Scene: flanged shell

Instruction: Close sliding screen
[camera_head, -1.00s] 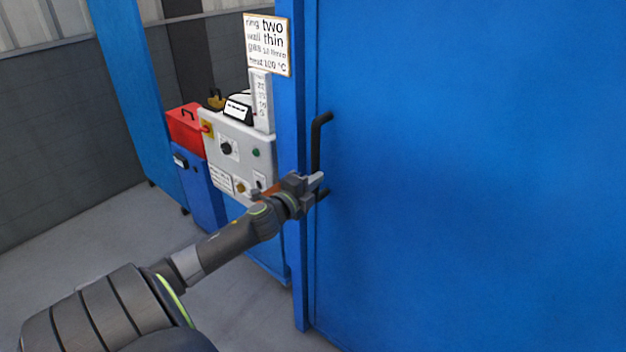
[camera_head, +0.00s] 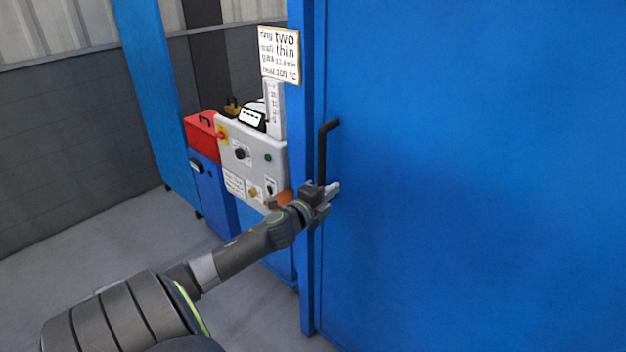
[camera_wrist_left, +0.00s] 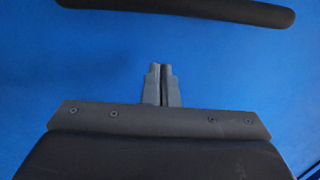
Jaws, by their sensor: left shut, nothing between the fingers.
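The sliding screen (camera_head: 470,170) is a large flat blue panel filling the right of the head view. Its left edge lies along a blue post (camera_head: 305,120). A black bar handle (camera_head: 323,150) stands upright near that edge. My left gripper (camera_head: 336,188) is at the handle's lower part and covers its lower end. In the left wrist view the gripper's fingers (camera_wrist_left: 162,84) are together and empty over the blue surface. The handle (camera_wrist_left: 190,10) crosses the top of that view, apart from the fingertips. My right gripper is not in view.
A grey control panel (camera_head: 254,158) with knobs and buttons stands left of the post, below a text sign (camera_head: 279,55). A red box (camera_head: 201,129) sits on a blue cabinet (camera_head: 211,190). Grey floor (camera_head: 110,250) is open at the lower left.

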